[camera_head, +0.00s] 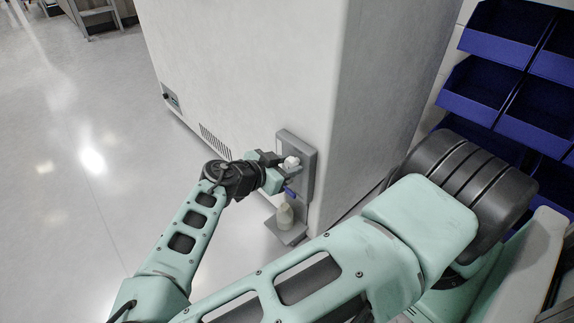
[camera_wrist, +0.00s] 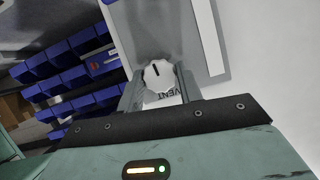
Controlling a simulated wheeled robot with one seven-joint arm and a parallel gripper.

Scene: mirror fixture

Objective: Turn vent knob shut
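The vent knob (camera_wrist: 158,75) is white with a scalloped rim and a dark pointer mark. It sits on a grey panel (camera_wrist: 150,30), beside a white label reading VENT (camera_wrist: 166,101). My gripper (camera_wrist: 159,72) has its two fingers apart, one on each side of the knob. I cannot tell whether they touch it. In the head view, my gripper (camera_head: 285,167) is at the panel (camera_head: 312,160) on the corner of a large white cabinet, and the knob (camera_head: 291,161) shows partly between its fingers.
Below the panel, a blue part (camera_head: 290,193) sticks out, and a pale bottle (camera_head: 285,215) stands on a small grey ledge (camera_head: 286,234). The white cabinet (camera_head: 245,75) rises behind. Blue bins (camera_head: 497,60) are at the right.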

